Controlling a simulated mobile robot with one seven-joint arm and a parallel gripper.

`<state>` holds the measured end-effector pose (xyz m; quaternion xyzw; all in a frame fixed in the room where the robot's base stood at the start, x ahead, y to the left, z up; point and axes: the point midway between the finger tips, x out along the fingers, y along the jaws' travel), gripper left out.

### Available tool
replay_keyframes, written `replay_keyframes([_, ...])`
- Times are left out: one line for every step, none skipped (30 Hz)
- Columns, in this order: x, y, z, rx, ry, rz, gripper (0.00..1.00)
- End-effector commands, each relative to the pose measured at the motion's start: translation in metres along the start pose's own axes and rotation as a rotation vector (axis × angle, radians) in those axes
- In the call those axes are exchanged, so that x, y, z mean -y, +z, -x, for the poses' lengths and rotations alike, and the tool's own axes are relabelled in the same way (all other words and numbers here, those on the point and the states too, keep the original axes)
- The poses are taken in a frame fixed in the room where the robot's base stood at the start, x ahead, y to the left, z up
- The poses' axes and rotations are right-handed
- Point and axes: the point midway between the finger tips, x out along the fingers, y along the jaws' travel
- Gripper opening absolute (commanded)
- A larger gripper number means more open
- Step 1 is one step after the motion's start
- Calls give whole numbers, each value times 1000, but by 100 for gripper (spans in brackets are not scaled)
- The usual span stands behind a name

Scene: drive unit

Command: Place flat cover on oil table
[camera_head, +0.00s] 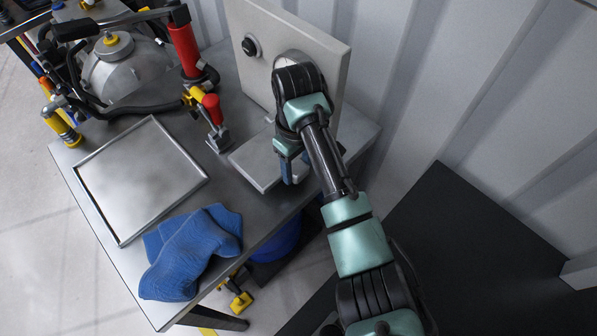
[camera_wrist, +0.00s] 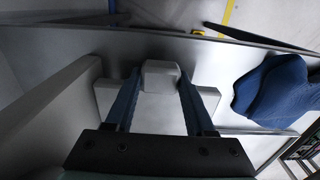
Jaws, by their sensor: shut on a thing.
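The flat cover appears to be the light grey slab (camera_head: 254,162) lying low against the foot of an upright grey panel. My gripper (camera_head: 288,178) is over its right end, with the fingers pointing down. In the wrist view, my blue fingers stand on both sides of a small pale block (camera_wrist: 160,72), which looks like a raised part of the slab (camera_wrist: 208,97). The gripper is shut on it. The arm hides part of the slab, so I cannot tell whether it is lifted. The steel table (camera_head: 205,160) carries a shallow rimmed metal tray (camera_head: 140,178).
The upright panel (camera_head: 290,45) with a black knob stands close behind my gripper. A red-handled clamp (camera_head: 213,118) is left of the slab. A domed machine (camera_head: 120,70) is at the back left. The tray is empty.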

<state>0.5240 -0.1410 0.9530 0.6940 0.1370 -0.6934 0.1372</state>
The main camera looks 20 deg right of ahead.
Motion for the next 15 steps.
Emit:
replay_keyframes([-1, 0, -4, -1, 0, -1, 0])
replay_keyframes([-1, 0, -8, -1, 0, -2, 0])
replay_keyframes([-1, 1, -14, 0, 0, -2, 0])
replay_keyframes([-1, 0, -19, 0, 0, -2, 0])
replay_keyframes([0, 1, -24, 1, 0, -2, 0])
replay_keyframes([-1, 1, -29, 0, 0, -3, 0])
replay_keyframes([-2, 1, -31, 0, 1, -3, 0])
replay_keyframes([-3, 0, -32, -1, 2, -3, 0])
replay_keyframes([-4, 0, -34, -1, 2, -2, 0])
replay_keyframes([-5, 0, -35, -1, 3, -2, 0])
replay_keyframes([-5, 0, -36, -2, 3, -2, 0])
replay_keyframes([-5, 0, -36, -3, 3, -1, 0])
replay_keyframes([-5, 0, -36, -3, 3, -1, 0])
replay_keyframes([-5, 0, -36, -3, 3, -1, 0])
replay_keyframes([-5, 0, -36, -3, 3, -1, 0])
